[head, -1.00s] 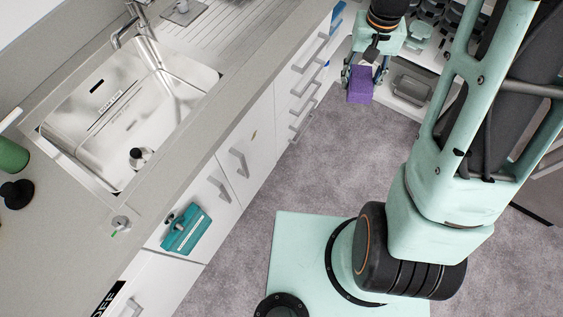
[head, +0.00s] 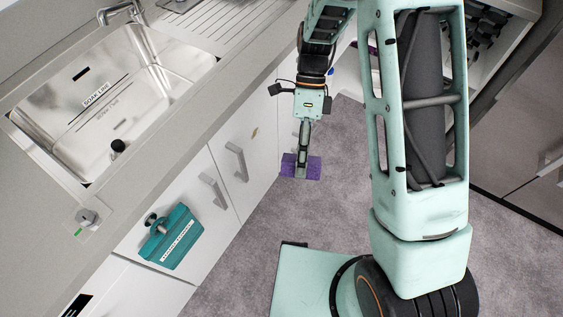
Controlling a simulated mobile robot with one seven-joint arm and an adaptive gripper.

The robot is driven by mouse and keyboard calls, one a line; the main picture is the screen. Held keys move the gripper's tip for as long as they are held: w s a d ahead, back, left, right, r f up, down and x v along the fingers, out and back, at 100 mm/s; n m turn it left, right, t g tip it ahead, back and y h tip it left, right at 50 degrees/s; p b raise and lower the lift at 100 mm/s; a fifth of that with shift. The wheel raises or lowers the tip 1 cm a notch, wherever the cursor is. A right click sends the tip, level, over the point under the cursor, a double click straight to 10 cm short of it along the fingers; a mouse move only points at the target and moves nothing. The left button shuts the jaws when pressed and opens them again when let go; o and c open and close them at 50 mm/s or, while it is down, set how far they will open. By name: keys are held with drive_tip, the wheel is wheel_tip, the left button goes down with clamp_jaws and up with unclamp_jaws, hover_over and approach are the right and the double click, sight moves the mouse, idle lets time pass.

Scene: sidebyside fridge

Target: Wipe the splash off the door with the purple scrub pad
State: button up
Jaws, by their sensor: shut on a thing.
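The purple scrub pad (head: 314,168) is held in my gripper (head: 302,160), which points down with its fingers across the middle of the pad. The pad hangs in front of the white cabinet fronts, to the right of and lower in the picture than a small yellow-brown splash (head: 254,132). The splash is on a white door (head: 259,150) under the counter, right of a grey handle. The pad appears apart from the splash; its exact distance from the door is hard to tell.
Grey bar handles (head: 236,162) stick out from the cabinet fronts. A teal box (head: 171,238) is fixed to the front at lower left. The counter with a steel sink (head: 120,90) runs above. Grey floor (head: 335,215) is open right of the cabinets.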

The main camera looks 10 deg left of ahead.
drive_tip(key=a+f+m+y+b, duration=0.1)
drive_tip(key=m+y, duration=0.1)
drive_tip(key=m, duration=0.1)
drive_tip(key=a+f+m+y+b, duration=0.2)
drive_tip(key=y, duration=0.1)
drive_tip(key=a+f+m+g+y+b, duration=0.1)
drive_tip(key=f+m+y+b, duration=0.1)
drive_tip(key=m, duration=0.1)
drive_tip(key=shift+w+a+m+y, duration=0.1)
drive_tip(key=shift+a+m+y, duration=0.2)
drive_tip(key=shift+a, duration=0.05)
wheel_tip(320, 180, down, 3)
drive_tip(key=w+a+m+t+y+b, duration=0.2)
drive_tip(key=a+m+t+y+b, duration=0.15)
drive_tip(key=m+y+b, duration=0.2)
drive_tip(key=m+t+y+b, duration=0.4)
drive_tip(key=m+t+b, duration=0.5)
drive_tip(key=t, duration=0.3)
approach(251, 136)
drive_tip(key=shift+g, duration=0.25)
drive_tip(key=b+x, duration=0.2)
drive_tip(key=x, duration=0.2)
drive_tip(key=shift+w+a, duration=0.15)
drive_tip(key=shift+p+x, duration=0.35)
drive_tip(key=shift+x, duration=0.6)
drive_tip(key=shift+w, duration=0.1)
